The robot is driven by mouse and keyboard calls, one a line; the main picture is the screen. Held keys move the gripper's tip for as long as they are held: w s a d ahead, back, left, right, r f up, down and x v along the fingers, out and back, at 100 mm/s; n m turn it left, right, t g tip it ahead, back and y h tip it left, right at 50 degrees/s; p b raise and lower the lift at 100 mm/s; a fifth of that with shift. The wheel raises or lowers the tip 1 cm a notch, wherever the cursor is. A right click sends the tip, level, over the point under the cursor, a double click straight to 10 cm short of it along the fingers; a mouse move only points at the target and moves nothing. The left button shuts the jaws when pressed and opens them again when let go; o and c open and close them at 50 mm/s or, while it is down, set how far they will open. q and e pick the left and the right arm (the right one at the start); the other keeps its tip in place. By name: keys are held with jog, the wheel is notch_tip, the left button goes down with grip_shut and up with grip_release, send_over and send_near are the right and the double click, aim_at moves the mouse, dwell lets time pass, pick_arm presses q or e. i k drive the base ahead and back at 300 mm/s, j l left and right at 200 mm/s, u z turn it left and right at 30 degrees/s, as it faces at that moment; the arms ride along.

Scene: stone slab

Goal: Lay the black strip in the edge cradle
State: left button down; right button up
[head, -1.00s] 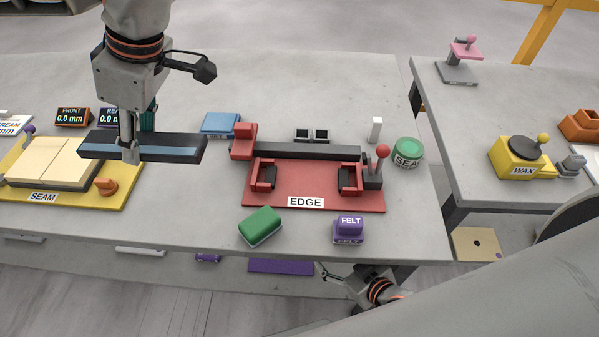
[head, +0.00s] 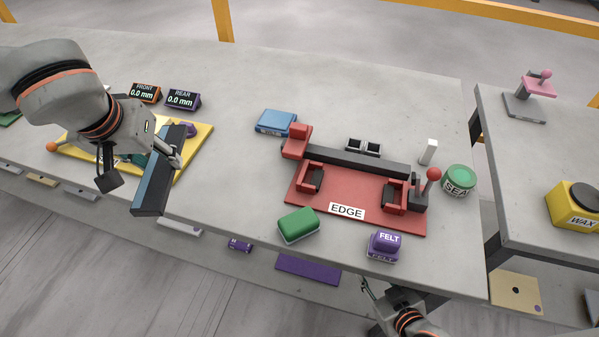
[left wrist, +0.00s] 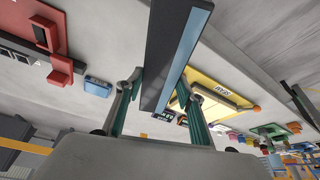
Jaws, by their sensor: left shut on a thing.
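The black strip (head: 152,178), dark with a blue-grey face, is in my left gripper (head: 177,156), raised over the left part of the slab. In the left wrist view, the strip (left wrist: 176,55) runs between the two fingers of my left gripper (left wrist: 158,92). The edge cradle (head: 318,207) is a red base marked EDGE, right of the strip and apart from it. It has two red brackets, a dark bar along its back and a red-knobbed lever at its right. My right gripper (head: 372,292) is low at the slab's front edge; its fingers are too small to read.
A green block (head: 298,224) and purple FELT block (head: 384,245) sit in front of the cradle. A blue block (head: 275,122) is behind left, a green SEAL tin (head: 459,180) at right. The yellow board (head: 199,146) lies behind the strip. Clear slab separates strip and cradle.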

aim_at(352, 186)
jog(key=k+l+z, duration=0.2)
jog(key=k+l, duration=0.2)
jog(key=i+l, duration=0.1)
jog(key=l, duration=0.25)
jog(key=i+l+z, duration=0.1)
jog(key=l, duration=0.25)
jog(key=i+l+z, duration=0.1)
jog(key=l, duration=0.25)
